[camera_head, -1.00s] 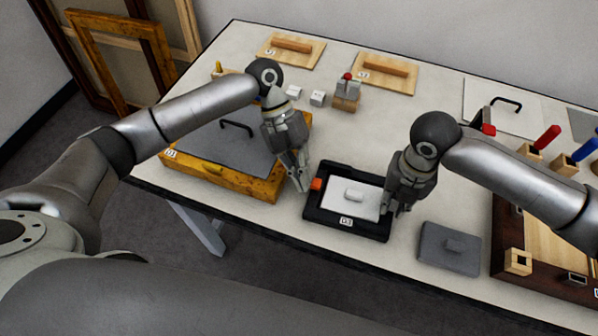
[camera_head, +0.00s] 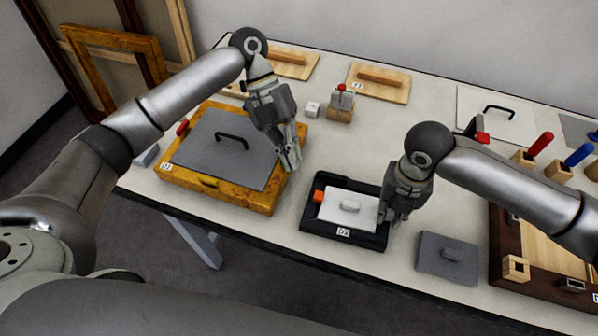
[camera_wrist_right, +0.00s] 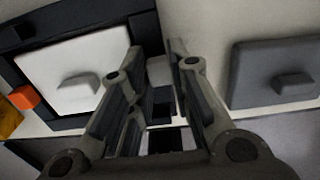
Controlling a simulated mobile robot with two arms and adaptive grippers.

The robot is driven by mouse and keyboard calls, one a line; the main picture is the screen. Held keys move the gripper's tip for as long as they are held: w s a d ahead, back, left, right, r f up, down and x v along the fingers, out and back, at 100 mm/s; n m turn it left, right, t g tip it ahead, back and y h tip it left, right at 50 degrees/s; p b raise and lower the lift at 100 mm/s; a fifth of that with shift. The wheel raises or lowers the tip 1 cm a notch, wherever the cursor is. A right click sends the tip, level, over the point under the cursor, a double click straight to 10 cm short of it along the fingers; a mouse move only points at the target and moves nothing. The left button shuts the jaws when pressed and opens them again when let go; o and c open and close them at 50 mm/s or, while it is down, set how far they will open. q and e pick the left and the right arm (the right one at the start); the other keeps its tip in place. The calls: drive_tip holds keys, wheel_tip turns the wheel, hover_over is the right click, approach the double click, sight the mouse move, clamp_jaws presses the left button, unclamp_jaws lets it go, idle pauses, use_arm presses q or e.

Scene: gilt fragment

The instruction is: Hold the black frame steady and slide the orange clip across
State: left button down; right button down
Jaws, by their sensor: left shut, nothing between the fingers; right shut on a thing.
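The black frame (camera_head: 314,225) lies flat on the table, with a white panel (camera_head: 362,213) with a small raised handle inside it. The orange clip (camera_head: 318,196) sits at the frame's left side; it also shows in the right wrist view (camera_wrist_right: 24,97).
The yellow frame (camera_head: 235,198) with a grey panel (camera_head: 205,150) lies to the left. A grey plate (camera_head: 440,268) lies just right of the black frame. Bare table (camera_head: 340,140) shows behind the black frame.

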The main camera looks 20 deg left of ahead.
sight(319, 197)
use_arm(q)
drive_tip(key=a, duration=0.3)
drive_tip(key=a+r, duration=0.1)
drive_tip(key=a, duration=0.1)
drive_tip(key=shift+w, duration=0.25)
drive_tip(key=shift+s+f, duration=0.15)
drive_tip(key=shift+f, duration=0.15)
drive_tip(key=x, duration=0.8)
drive_tip(key=shift+d, duration=0.2)
drive_tip(key=d, duration=0.3)
drive_tip(key=shift+s+d+f, duration=0.1)
drive_tip(key=shift+s+f, duration=0.1)
drive_tip(key=shift+f, duration=0.2)
drive_tip(key=shift+d, duration=0.6)
